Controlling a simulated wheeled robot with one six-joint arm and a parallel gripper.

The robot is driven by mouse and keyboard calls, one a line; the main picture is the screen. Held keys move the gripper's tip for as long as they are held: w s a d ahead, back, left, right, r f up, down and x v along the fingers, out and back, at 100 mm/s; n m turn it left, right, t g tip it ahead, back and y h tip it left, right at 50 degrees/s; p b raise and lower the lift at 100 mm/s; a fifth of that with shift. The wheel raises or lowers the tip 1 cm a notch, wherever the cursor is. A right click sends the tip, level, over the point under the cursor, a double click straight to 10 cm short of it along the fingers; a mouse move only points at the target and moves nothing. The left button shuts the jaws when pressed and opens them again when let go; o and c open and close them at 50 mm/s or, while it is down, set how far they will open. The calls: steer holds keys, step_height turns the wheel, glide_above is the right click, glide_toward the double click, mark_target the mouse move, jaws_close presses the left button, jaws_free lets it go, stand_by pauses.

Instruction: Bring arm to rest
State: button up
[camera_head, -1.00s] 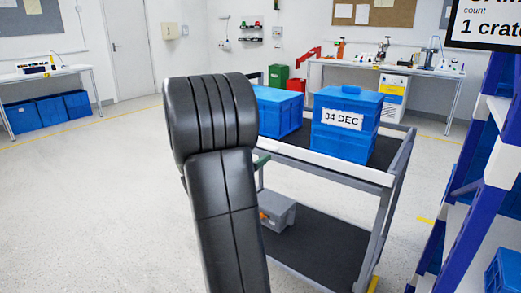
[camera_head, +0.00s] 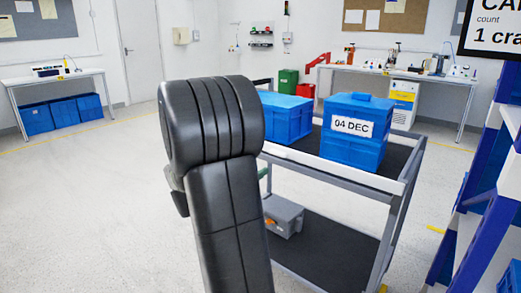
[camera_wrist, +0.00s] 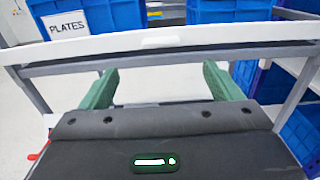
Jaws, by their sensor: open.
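My arm (camera_head: 220,185) stands bent upright in the middle of the head view, its black upper joint in front of the cart. My gripper (camera_wrist: 160,80) shows in the wrist view as two green fingers set wide apart, with nothing between them. In the head view the gripper is mostly hidden behind my arm. Beyond the fingers in the wrist view, a white rail (camera_wrist: 170,41) crosses the picture. Behind the rail are a blue crate labelled PLATES (camera_wrist: 108,16) and another blue crate (camera_wrist: 228,11).
A two-shelf cart (camera_head: 402,185) carries a blue crate labelled 04 DEC (camera_head: 358,152) and another blue crate (camera_head: 287,125). A grey box (camera_head: 287,214) sits on its lower shelf. A blue and white rack (camera_head: 478,235) stands at right. The floor at left (camera_head: 80,215) is clear.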

mark_target(275, 155)
steer(key=x, duration=1.3)
steer(key=shift+f+b, duration=0.1)
steer(key=shift+b, duration=0.25)
steer(key=shift+s+f, duration=0.1)
steer(key=shift+f, duration=0.3)
